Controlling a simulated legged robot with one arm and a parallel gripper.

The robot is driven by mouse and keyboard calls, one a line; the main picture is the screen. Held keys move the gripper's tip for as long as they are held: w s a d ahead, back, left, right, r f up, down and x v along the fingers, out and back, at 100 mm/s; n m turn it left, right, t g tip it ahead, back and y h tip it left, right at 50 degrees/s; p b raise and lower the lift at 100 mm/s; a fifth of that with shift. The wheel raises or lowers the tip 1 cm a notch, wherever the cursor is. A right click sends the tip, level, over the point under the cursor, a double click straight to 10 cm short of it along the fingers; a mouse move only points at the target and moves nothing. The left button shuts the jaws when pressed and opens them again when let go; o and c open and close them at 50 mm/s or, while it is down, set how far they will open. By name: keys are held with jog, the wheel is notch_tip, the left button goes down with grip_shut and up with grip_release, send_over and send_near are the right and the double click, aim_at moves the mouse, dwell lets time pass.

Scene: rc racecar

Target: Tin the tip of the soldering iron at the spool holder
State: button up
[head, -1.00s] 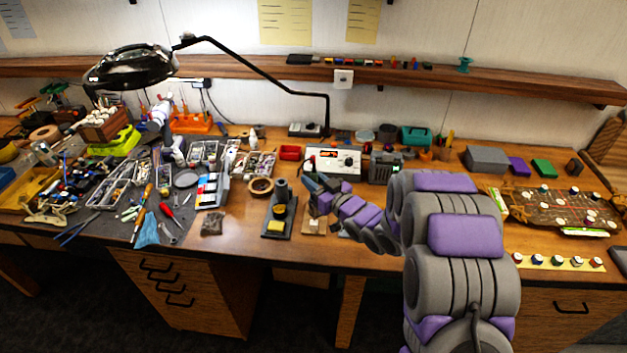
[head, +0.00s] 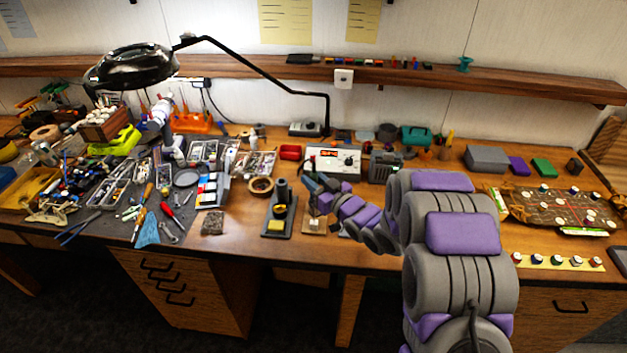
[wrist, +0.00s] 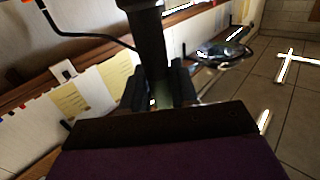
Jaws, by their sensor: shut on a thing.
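My gripper (head: 318,187) is small in the head view, over the middle of the bench in front of the white soldering station (head: 333,161). In the wrist view my gripper (wrist: 160,88) is shut on a dark, thick, rod-like handle (wrist: 148,45), which I take for the soldering iron. Its tip cannot be made out. Just left of my gripper stands a black stand (head: 279,230) with an upright dark part and a yellow patch. A brown ring-shaped roll (head: 261,185) lies farther left. I cannot tell for sure which thing is the spool holder.
A magnifier lamp (head: 133,66) arches over the bench's left part, which is crowded with tools and parts trays. A dark grey device (head: 384,167) stands right of the station. The bench's front middle is fairly clear.

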aim_at(314, 171)
jog(key=shift+f, duration=0.65)
dwell(2.4)
jog(key=shift+r+p, duration=0.1)
jog(key=shift+p, duration=0.35)
dwell(3.2)
jog(key=shift+r, duration=0.15)
jog(key=shift+r+p, duration=1.65)
jog(key=shift+r, duration=1.15)
